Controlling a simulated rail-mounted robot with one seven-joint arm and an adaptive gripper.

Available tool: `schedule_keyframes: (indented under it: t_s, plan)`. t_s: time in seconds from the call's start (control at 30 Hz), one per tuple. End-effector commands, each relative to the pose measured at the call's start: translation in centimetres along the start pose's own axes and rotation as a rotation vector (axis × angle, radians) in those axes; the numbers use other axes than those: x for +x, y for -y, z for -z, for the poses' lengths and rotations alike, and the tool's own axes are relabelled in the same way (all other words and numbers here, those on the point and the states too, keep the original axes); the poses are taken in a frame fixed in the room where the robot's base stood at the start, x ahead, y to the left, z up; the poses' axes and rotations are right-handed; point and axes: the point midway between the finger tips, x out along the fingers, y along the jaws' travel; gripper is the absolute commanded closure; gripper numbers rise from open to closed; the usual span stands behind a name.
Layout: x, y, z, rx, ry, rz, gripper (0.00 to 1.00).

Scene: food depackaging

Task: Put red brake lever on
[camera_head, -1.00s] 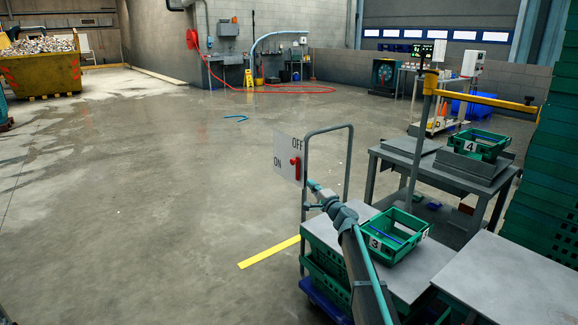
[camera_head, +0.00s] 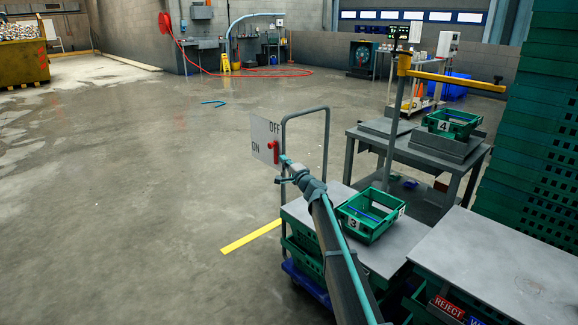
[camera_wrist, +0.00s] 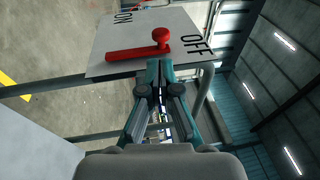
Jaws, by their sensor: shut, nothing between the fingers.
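The red brake lever (camera_head: 274,153) is mounted on a white panel (camera_head: 262,133) on the upright handle frame of a cart. The panel reads ON at lower left and OFF at upper right. In the wrist view the red lever (camera_wrist: 135,52) has a round knob and lies across the panel (camera_wrist: 110,35) between the two words. My gripper (camera_head: 284,158) is shut and empty, with its tips close to the lever. In the wrist view my gripper's tips (camera_wrist: 160,66) are just below the knob; I cannot tell whether they touch.
The cart carries a green crate (camera_head: 371,212) marked 3. A table (camera_head: 412,150) behind holds crate 4 (camera_head: 455,122). A yellow-and-grey post (camera_head: 395,120) stands nearby, and green crates are stacked high at right. The floor left of the cart is open.

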Motion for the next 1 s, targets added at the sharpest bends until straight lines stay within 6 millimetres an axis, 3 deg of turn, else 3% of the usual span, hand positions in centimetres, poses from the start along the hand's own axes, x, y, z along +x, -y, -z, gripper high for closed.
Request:
schedule_keyframes:
  t_s: [0.03,0.2,0.4,1.0]
  plan:
    - [1.5,0.0,0.2,0.0,0.001,0.0,1.0]
    - [4.8,0.0,0.1,0.001,0.001,0.0,1.0]
    - [7.4,0.1,0.1,0.001,0.0,0.0,1.0]
    - [8.1,0.2,-0.1,0.0,0.001,-0.004,1.0]
